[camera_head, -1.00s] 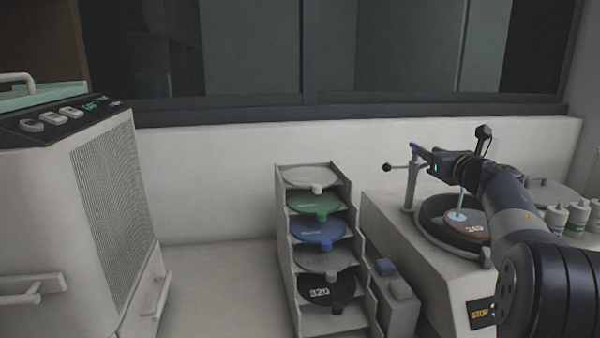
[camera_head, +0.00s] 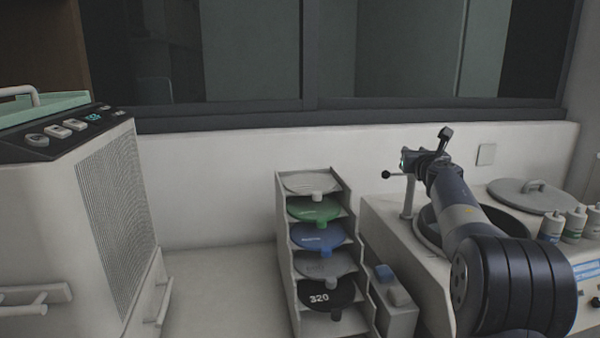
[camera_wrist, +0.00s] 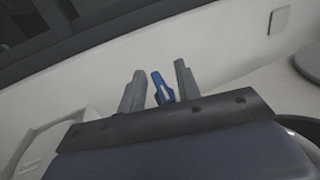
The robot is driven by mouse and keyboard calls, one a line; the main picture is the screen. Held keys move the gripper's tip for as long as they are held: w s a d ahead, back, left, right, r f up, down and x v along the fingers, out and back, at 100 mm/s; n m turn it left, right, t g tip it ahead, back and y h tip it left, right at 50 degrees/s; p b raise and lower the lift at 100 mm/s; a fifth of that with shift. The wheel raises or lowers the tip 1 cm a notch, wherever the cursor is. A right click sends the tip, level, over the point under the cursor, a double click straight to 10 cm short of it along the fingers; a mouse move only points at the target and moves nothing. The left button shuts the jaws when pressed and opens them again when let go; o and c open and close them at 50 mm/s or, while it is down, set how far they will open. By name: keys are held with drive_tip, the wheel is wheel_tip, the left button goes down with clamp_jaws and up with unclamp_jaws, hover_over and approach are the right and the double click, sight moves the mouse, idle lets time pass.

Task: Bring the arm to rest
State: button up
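My arm reaches from the lower right over the grinding machine in the head view. My gripper (camera_head: 408,160) is at the top of the machine's upright post (camera_head: 408,196), beside a lever with a black knob (camera_head: 386,174). In the wrist view my gripper (camera_wrist: 160,88) has its two grey fingers apart. A narrow blue part (camera_wrist: 161,88) shows between them, with a gap on each side. Whether it lies between the fingers or beyond them is unclear.
A stepped rack (camera_head: 285,262) of coloured discs stands left of the machine. A small grey box (camera_head: 397,318) sits between them. A round lid (camera_head: 530,196) and white bottles (camera_head: 574,222) are at the right. A large cabinet (camera_head: 60,215) stands at the left. A wall rises behind.

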drive_tip(key=shift+m+g+h+p, duration=0.3)
drive_tip(key=shift+m+h+p, duration=0.2)
drive_tip(key=shift+m+h, duration=0.9)
drive_tip(key=shift+h, duration=0.8)
drive_tip(key=shift+r, duration=0.1)
